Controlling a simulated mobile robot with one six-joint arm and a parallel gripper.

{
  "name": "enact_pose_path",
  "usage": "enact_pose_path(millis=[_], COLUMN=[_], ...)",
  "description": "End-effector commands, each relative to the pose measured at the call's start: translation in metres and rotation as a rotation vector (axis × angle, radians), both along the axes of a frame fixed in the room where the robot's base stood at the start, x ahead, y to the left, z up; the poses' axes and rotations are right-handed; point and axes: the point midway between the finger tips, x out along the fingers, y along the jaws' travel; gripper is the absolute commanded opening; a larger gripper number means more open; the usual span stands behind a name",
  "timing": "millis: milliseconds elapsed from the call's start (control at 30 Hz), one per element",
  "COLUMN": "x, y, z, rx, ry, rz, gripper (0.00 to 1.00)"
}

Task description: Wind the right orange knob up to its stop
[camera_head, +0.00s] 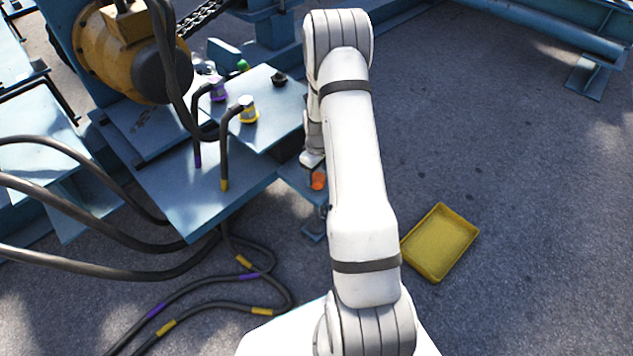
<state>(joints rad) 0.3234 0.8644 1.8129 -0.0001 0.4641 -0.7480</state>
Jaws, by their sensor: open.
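An orange knob (319,181) shows as a small patch just left of my white arm, at the right end of the blue bench. It is the only orange knob I can see. My gripper (314,165) is at the knob, mostly hidden behind my arm. Its jaws are open, and I cannot tell whether they touch the knob or stand around it. The knob's turn position and its stop cannot be made out.
The blue bench panel (205,190) carries a purple-collared connector (218,90), a yellow-collared connector (248,112) and a black knob (280,79). Dark cables (90,225) loop at left and on the floor. A yellow tray (440,243) lies right of my arm. The right floor is mostly clear.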

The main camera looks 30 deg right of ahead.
Motion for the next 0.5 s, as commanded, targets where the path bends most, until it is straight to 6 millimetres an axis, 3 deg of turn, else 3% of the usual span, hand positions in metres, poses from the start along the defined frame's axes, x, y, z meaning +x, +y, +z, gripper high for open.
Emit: enact_pose_path(millis=[33,200,500], x=[-0.001,0.0,0.0], y=[0.0,0.0,-0.001], z=[-0.013,-0.033,-0.035], rx=[0.001,0.0,0.0], ry=[0.003,0.0,0.0], rz=[0.0,-0.001,-0.001], gripper=[0.67,0.67,0.66])
